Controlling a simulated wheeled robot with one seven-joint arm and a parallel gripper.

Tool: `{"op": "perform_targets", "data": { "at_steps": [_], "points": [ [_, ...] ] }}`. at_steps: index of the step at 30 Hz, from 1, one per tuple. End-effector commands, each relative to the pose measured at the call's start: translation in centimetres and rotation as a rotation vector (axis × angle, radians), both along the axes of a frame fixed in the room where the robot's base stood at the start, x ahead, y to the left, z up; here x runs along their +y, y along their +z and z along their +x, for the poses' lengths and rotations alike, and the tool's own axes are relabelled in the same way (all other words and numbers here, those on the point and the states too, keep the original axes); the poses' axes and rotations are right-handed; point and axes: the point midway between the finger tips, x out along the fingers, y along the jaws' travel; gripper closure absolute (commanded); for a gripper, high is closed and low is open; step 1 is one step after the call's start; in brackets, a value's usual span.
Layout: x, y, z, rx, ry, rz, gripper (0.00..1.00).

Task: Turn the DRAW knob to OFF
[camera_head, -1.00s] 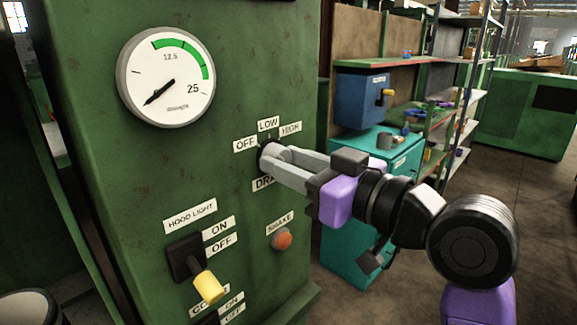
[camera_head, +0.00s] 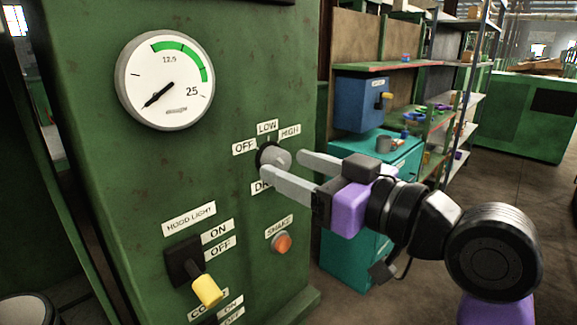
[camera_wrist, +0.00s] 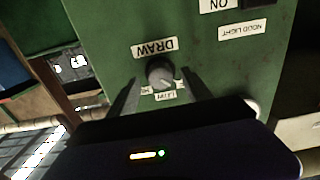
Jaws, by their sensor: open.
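The DRAW knob (camera_head: 275,157) is a grey round knob on a dark base on the green panel (camera_head: 110,200). The labels OFF (camera_head: 245,147), LOW (camera_head: 267,127) and HIGH (camera_head: 290,130) sit around its top. The DRAW label (camera_head: 262,187) below it is partly hidden by a finger. My gripper (camera_head: 283,163) is open, with its fingers apart on either side of the knob's front. In the wrist view the knob (camera_wrist: 160,72) shows upside down between the fingertips. I cannot make out which label its pointer faces.
A round gauge (camera_head: 166,80) is above left. The yellow HOOD LIGHT lever (camera_head: 207,290) and an orange SHAKE button (camera_head: 281,243) lie below.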

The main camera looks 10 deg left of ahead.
Motion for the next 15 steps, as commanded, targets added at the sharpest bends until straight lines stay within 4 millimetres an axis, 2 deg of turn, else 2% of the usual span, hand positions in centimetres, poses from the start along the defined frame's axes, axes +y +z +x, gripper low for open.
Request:
{"op": "perform_targets", "data": {
  "at_steps": [3,9,15],
  "points": [
    [-1.8,-0.1,-1.2,-0.001,-0.004,0.002,0.42],
    [-4.0,-0.1,-3.0,0.000,-0.003,0.000,0.42],
    [-4.9,-0.1,-3.8,0.000,-0.002,0.000,0.42]
  ]
}}
